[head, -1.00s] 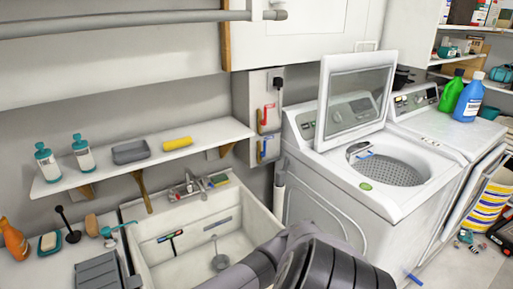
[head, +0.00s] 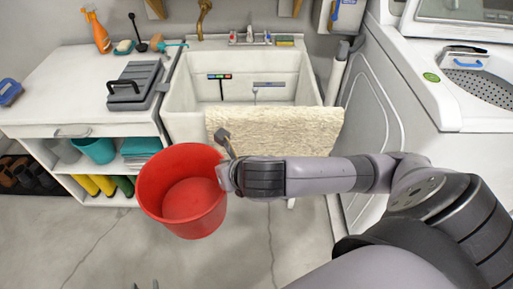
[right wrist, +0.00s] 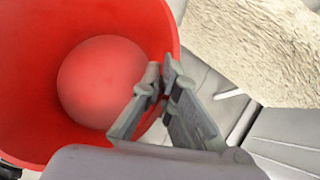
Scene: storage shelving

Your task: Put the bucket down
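A red bucket (head: 182,190), empty inside, hangs upright or slightly tilted in front of the sink and white counter. My right gripper (head: 224,165) is at its right rim. In the right wrist view the fingers (right wrist: 162,75) pinch the rim of the bucket (right wrist: 100,85), one finger inside and one outside. The underside of the bucket is hidden, and no contact with the floor shows.
The grey floor (head: 110,250) below the bucket is clear. A white sink (head: 250,85) with a beige towel (head: 275,130) on its front stands behind. An open shelf at left holds a teal bin (head: 95,150) and boots (head: 90,184). A washing machine (head: 390,90) is at right.

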